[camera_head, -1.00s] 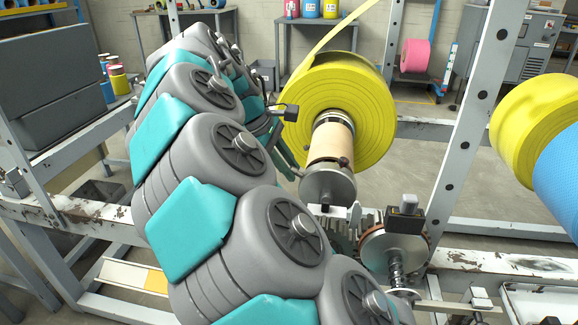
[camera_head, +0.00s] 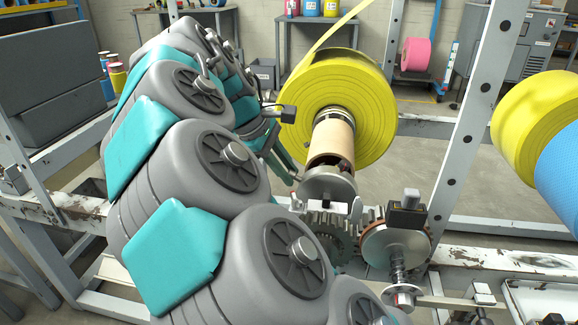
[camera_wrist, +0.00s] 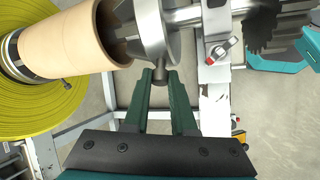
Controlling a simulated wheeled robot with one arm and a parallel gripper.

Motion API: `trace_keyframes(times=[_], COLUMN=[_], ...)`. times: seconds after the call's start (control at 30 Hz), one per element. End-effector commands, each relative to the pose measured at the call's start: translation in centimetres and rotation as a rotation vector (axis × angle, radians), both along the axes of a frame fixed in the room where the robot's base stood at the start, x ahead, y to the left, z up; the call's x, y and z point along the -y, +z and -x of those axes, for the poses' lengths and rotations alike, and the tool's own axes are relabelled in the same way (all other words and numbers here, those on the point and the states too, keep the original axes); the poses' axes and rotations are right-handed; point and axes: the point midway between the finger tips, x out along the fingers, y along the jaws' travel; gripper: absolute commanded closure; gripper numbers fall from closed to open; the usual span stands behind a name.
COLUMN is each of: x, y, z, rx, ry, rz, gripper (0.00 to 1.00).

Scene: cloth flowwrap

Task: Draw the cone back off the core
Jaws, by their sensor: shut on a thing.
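The tan core (camera_head: 333,140) sits in the middle of the yellow roll (camera_head: 375,110). The grey metal cone (camera_head: 328,183) stands at its near end, with a dark gap between the core's rim and the cone's flange. In the wrist view, the core (camera_wrist: 88,38) is at upper left and the cone (camera_wrist: 150,28) is right of it on a shaft. The cone's nose still appears partly inside the core's mouth. My gripper (camera_wrist: 160,78) has its two green fingers closed on the small knob under the cone's flange. In the head view, my arm hides most of the gripper.
A toothed gear (camera_head: 330,232) and a disc with a spring (camera_head: 396,247) lie near the cone. A grey frame post (camera_head: 470,120) rises to the right. Another yellow roll (camera_head: 535,115) and a blue roll (camera_head: 560,180) stand at far right.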

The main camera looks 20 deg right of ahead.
Motion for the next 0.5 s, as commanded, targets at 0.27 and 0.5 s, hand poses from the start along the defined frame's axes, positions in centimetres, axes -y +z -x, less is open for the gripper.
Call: trace_keyframes(times=[0.27, 0.5], x=[-0.65, -0.64], y=[0.04, 0.03], z=[0.97, 0.94], rx=[0.001, 0.002], ry=[0.002, 0.002], rz=[-0.001, -0.001], gripper=[1.00, 0.68])
